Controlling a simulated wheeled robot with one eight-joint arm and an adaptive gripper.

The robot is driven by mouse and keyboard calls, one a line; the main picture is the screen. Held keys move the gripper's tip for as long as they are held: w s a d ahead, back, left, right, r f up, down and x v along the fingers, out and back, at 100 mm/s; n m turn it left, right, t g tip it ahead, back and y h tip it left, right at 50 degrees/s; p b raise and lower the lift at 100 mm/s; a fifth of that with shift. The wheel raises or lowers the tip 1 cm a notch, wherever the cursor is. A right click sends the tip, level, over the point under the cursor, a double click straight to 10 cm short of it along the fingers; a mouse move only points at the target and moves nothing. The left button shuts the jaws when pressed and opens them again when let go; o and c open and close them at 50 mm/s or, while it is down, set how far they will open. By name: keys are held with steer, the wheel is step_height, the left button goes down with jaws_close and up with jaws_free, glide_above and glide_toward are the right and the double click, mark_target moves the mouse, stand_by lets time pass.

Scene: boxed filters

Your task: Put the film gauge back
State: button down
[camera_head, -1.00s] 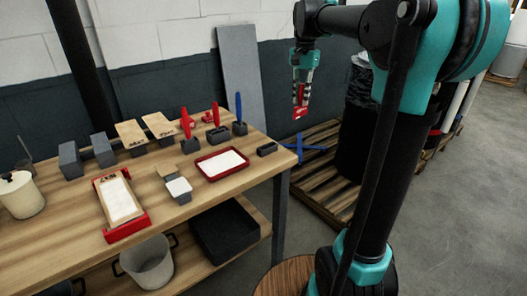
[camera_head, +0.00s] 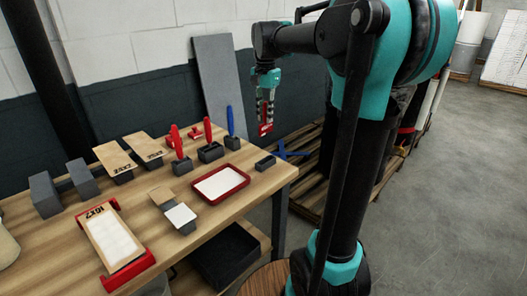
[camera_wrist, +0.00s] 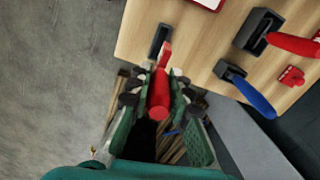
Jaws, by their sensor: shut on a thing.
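My gripper (camera_head: 265,115) is shut on a red tool, which I take to be the film gauge (camera_head: 265,129). I hold it in the air near the bench's right end, apart from the bench top. In the wrist view, the gauge (camera_wrist: 159,95) shows a round red body and a narrow flat end pointing toward the bench, between my fingers (camera_wrist: 157,88). A small dark block (camera_head: 265,162) sits empty near the bench's right edge. In the wrist view this block (camera_wrist: 159,40) lies just beyond the gauge's flat end.
The wooden bench (camera_head: 65,228) carries a red-rimmed tray (camera_head: 247,183), dark holders with red tools (camera_head: 178,147) and a blue tool (camera_head: 230,121), and boxed filters (camera_head: 112,240). A grey panel (camera_head: 217,80) leans behind. A pallet (camera_head: 308,195) lies right of the bench.

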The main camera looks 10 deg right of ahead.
step_height(320, 180, down, 14)
steer(key=shift+r, duration=0.2)
steer(key=shift+f, duration=0.15)
steer(key=c, duration=1.4)
jaws_free()
step_height(320, 180, up, 12)
steer(key=shift+r, duration=0.15)
steer(key=s+d+f+n, duration=0.1)
steer(key=s+f, duration=0.2)
steer(key=f, duration=0.1)
steer(key=s+f+n+t, duration=0.1)
steer(key=s+f+n, duration=0.1)
steer(key=s+f, duration=0.1)
steer(key=s+d+f+n+t, duration=0.1)
steer(key=s+f, duration=0.3)
steer(key=f, duration=0.2)
steer(key=shift+d, duration=0.35)
steer(key=s+d+f+n+t, duration=0.1)
steer(key=s+f+n, duration=0.4)
steer(key=s+f, duration=0.5)
steer(key=shift+s+d+f+t, duration=0.35)
steer(key=shift+s+t, duration=0.25)
steer(key=shift+s, duration=0.3)
